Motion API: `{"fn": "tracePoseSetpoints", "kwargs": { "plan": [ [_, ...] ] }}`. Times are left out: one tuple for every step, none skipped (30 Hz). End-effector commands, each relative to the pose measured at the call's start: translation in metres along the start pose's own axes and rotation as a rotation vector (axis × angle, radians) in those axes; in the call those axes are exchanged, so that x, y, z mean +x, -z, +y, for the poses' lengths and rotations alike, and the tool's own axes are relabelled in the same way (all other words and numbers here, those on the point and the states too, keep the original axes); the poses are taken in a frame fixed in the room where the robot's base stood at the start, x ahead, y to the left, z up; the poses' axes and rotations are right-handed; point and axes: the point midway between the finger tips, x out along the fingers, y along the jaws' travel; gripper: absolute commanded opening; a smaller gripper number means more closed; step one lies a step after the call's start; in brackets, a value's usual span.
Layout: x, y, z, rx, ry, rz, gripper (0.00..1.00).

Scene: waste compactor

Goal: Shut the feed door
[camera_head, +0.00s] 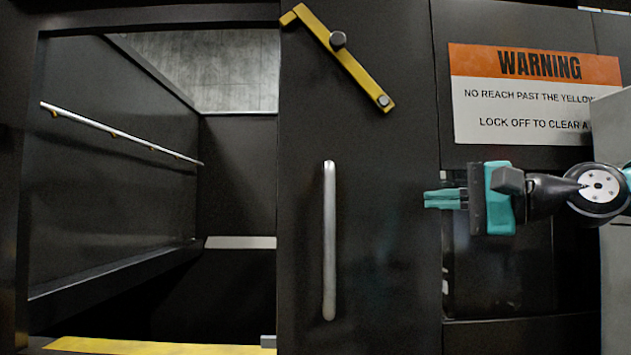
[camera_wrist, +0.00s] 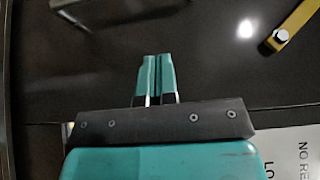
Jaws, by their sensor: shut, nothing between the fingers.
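The feed door (camera_head: 388,220) is a dark sliding panel in the head view, standing to the right of the feed opening (camera_head: 235,200), which is uncovered. A vertical silver handle (camera_head: 329,240) is fixed to the door. A yellow latch bar (camera_head: 345,60) sits tilted at the door's top; its end also shows in the wrist view (camera_wrist: 296,25). My gripper (camera_head: 428,199) is shut and empty, in front of the door's right edge, to the right of the handle. In the wrist view its teal fingertips (camera_wrist: 156,60) are together against the dark panel behind. I cannot tell whether they touch it.
A warning sign (camera_head: 530,95) is on the wall to the right, above my gripper. A silver rail (camera_head: 120,133) runs along the left inner wall of the opening. A yellow strip (camera_head: 150,346) marks the opening's lower edge. The space between gripper and handle is clear.

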Motion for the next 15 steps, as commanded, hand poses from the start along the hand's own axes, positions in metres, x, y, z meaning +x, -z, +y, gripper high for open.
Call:
{"fn": "tracePoseSetpoints", "kwargs": {
  "plan": [
    [0.0,0.002,-0.004,0.01,0.01,0.001,0.0],
    [0.002,0.002,-0.005,0.013,0.013,0.001,0.0],
    [0.005,0.002,-0.005,0.015,0.014,0.0,0.0],
    [0.008,0.002,-0.005,0.015,0.013,0.001,0.0],
    [0.012,0.002,-0.005,0.015,0.012,0.001,0.0],
    [0.018,0.002,-0.005,0.014,0.011,0.001,0.0],
    [0.023,0.002,-0.006,0.014,0.011,0.002,0.0],
    [0.029,0.002,-0.006,0.014,0.011,0.001,0.0],
    [0.037,0.002,-0.007,0.015,0.011,0.002,0.0],
    [0.044,0.003,-0.007,0.015,0.01,0.002,0.0],
    [0.051,0.002,-0.007,0.014,0.01,0.002,0.0],
    [0.06,0.003,-0.007,0.014,0.01,0.002,0.0],
    [0.066,0.003,-0.007,0.014,0.01,0.002,0.0],
    [0.073,0.002,-0.007,0.013,0.009,0.002,0.0],
    [0.082,0.003,-0.007,0.013,0.009,0.003,0.0]
  ]
}}
